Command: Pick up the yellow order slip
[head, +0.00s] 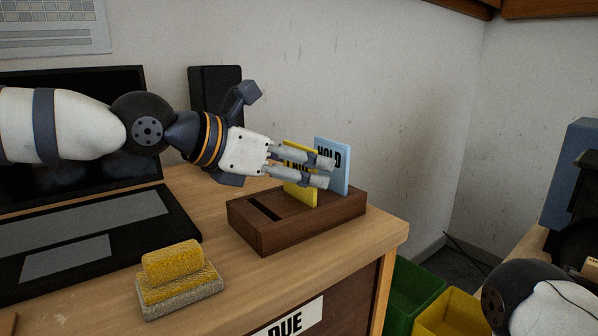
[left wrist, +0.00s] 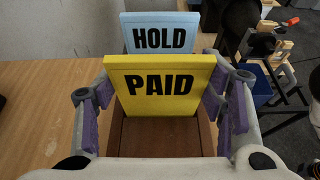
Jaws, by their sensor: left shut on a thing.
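The yellow order slip (head: 303,194) is marked PAID in the left wrist view (left wrist: 158,84). It stands upright at the wooden holder (head: 300,222), with its lower edge seeming to sit at a slot. My left gripper (head: 326,172) is shut on the yellow slip, with one finger at each side edge in the left wrist view (left wrist: 160,108). The fingers cover part of the slip in the head view. A light blue slip (head: 340,172) marked HOLD stands just behind it in the same holder. My right gripper is out of view.
The holder's left slot (head: 264,208) is empty. A yellow sponge (head: 172,262) on a grey block and a laptop (head: 95,235) are on the desk at left. Green (head: 410,293) and yellow (head: 452,314) bins stand below the desk's right edge.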

